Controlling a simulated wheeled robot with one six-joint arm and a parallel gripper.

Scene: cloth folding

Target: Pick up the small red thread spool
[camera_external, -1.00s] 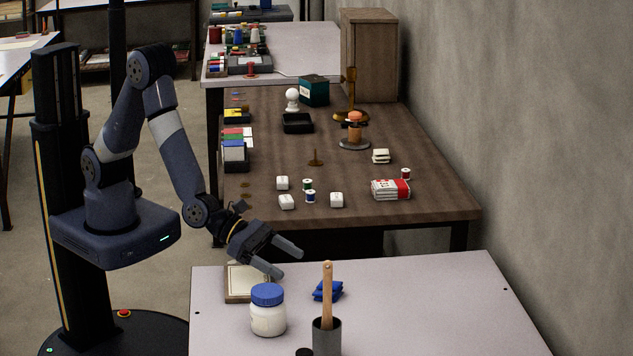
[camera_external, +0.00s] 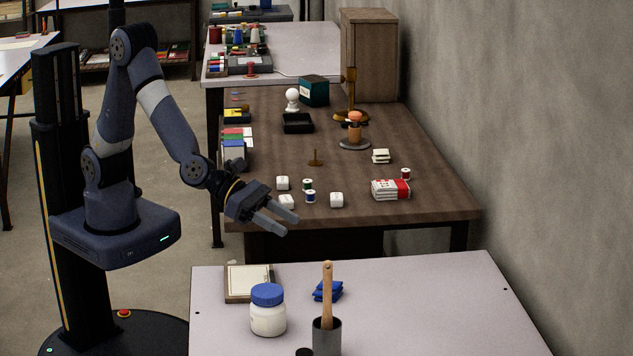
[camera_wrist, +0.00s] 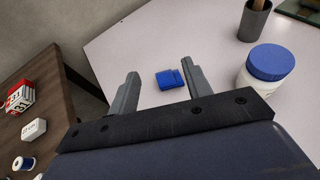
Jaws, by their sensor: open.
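A small red thread spool (camera_external: 405,174) stands on the brown table, just behind a red-and-white box (camera_external: 391,189) near the right edge. It cannot be made out in the wrist view. My gripper (camera_external: 288,223) is open and empty, in front of and to the left of the spool, near the brown table's front edge. In the wrist view my gripper (camera_wrist: 160,75) shows its two fingers apart, with nothing between them but the view of the pale table and a blue cloth item (camera_wrist: 170,79) beyond.
White blocks (camera_external: 336,199), a green spool (camera_external: 307,184) and a blue spool (camera_external: 310,197) stand near the brown table's front. The pale table (camera_external: 430,300) holds a blue-lidded jar (camera_external: 268,312) and a grey cup (camera_external: 326,338). A grey wall rises at the right.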

